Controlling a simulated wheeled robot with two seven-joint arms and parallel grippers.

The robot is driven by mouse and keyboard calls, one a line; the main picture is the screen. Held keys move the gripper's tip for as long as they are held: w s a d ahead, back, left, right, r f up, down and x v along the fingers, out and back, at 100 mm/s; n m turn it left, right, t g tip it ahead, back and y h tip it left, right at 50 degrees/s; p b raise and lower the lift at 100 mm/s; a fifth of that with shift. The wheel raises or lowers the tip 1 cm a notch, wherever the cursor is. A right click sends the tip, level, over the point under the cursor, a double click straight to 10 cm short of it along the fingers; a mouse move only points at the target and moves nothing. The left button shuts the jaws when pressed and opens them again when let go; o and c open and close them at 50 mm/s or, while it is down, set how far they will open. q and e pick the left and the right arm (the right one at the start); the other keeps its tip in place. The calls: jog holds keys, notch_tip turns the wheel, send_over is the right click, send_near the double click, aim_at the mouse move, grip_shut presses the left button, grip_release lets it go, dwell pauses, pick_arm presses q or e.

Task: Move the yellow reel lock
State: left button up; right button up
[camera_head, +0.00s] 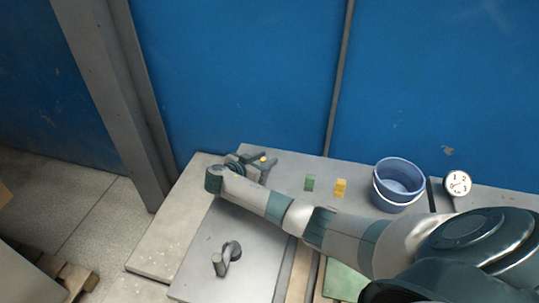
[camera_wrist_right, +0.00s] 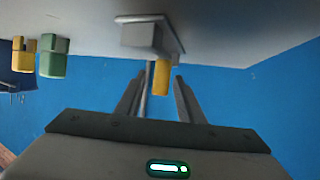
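A small yellow piece (camera_head: 263,158), which looks like the reel lock, is at the far left of the table by a grey block. In the right wrist view the yellow piece (camera_wrist_right: 161,77) sits against the grey block (camera_wrist_right: 142,37). My right gripper (camera_head: 258,166) is at it, partly hiding it in the head view. In the right wrist view its fingers (camera_wrist_right: 158,88) stand apart, with the yellow piece between their tips and gaps visible at both sides. My left gripper is not in view.
A green block (camera_head: 310,183) and a yellow block (camera_head: 340,188) stand right of the gripper, near blue buckets (camera_head: 398,183) and a round gauge (camera_head: 457,184). A grey handled part (camera_head: 228,258) lies on a flat panel (camera_head: 255,245). A blue wall (camera_head: 240,70) rises behind.

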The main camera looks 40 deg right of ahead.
jog(key=shift+x, duration=1.4)
